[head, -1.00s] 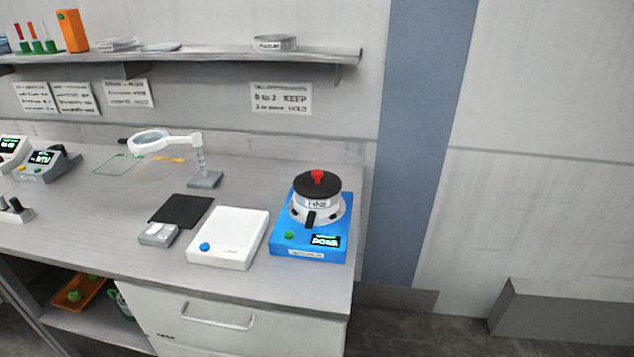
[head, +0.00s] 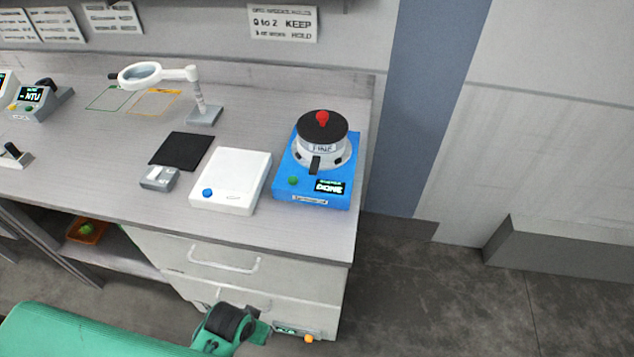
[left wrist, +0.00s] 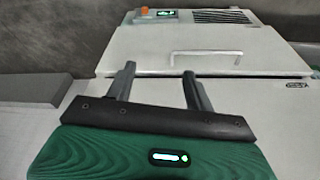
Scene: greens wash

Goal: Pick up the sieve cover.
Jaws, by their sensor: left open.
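The sieve cover (head: 322,126) is a black round lid with a red knob. It sits on top of a pale sieve labelled FINE (head: 320,149), which stands on a blue shaker (head: 312,182) at the right end of the bench. My left arm comes in low at the left of the head view, below and in front of the bench. My left gripper (left wrist: 158,82) is open and empty in the left wrist view, with drawer fronts beyond its fingers. It is well away from the cover. The right gripper is not in view.
A white device with a blue button (head: 232,180) stands left of the shaker. Behind it are a black mat (head: 181,150) and a magnifier on a stand (head: 205,116). A small grey box (head: 159,178) lies in front of the mat. The bench's front edge and drawers (head: 225,258) face me.

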